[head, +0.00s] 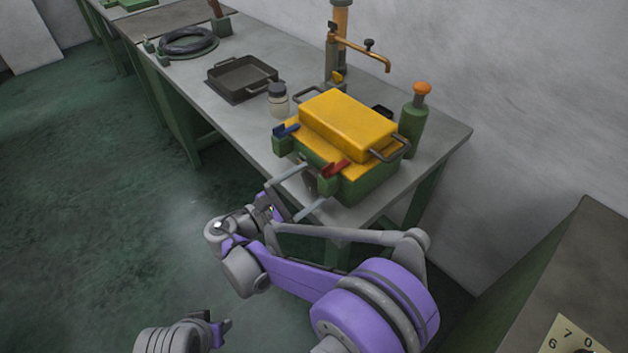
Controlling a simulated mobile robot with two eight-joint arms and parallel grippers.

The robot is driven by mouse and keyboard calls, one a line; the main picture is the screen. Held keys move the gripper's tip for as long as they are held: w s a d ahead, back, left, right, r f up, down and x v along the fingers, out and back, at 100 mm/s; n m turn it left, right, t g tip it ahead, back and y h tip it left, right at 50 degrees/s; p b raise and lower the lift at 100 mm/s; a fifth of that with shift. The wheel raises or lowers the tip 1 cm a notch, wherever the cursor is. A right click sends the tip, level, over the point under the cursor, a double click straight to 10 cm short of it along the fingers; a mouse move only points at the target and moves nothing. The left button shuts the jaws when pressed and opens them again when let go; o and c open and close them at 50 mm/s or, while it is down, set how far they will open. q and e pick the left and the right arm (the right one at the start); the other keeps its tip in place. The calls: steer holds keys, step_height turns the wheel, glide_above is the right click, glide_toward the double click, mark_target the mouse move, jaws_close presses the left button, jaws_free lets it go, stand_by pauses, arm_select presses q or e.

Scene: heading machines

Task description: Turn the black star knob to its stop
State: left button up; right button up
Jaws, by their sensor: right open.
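The machine is a green box (361,187) with a yellow top (347,123), standing at the near right end of the grey table. A small dark shape (310,182) shows low on its front-left face. It may be the black star knob, but its star form cannot be made out. My right gripper (315,185) is open, with its two long grey fingers reaching up to this face, one on each side of the dark shape. Whether they touch it cannot be told. Part of my left arm shows at the bottom edge; its fingers do not show.
A blue lever (286,130) and a red lever (336,168) stick out from the machine. A green bottle with an orange cap (412,122), a jar (278,101), a dark tray (243,79) and an orange tap (362,50) stand around it. A dark cabinet (588,260) is at right.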

steer(key=shift+s+a, duration=0.1)
steer(key=shift+a, duration=0.05)
steer(key=shift+c, duration=0.3)
steer(key=c, duration=1)
steer(key=m, duration=0.5)
steer(key=shift+m, duration=0.4)
steer(key=o, duration=1.1)
steer(key=shift+c, duration=0.2)
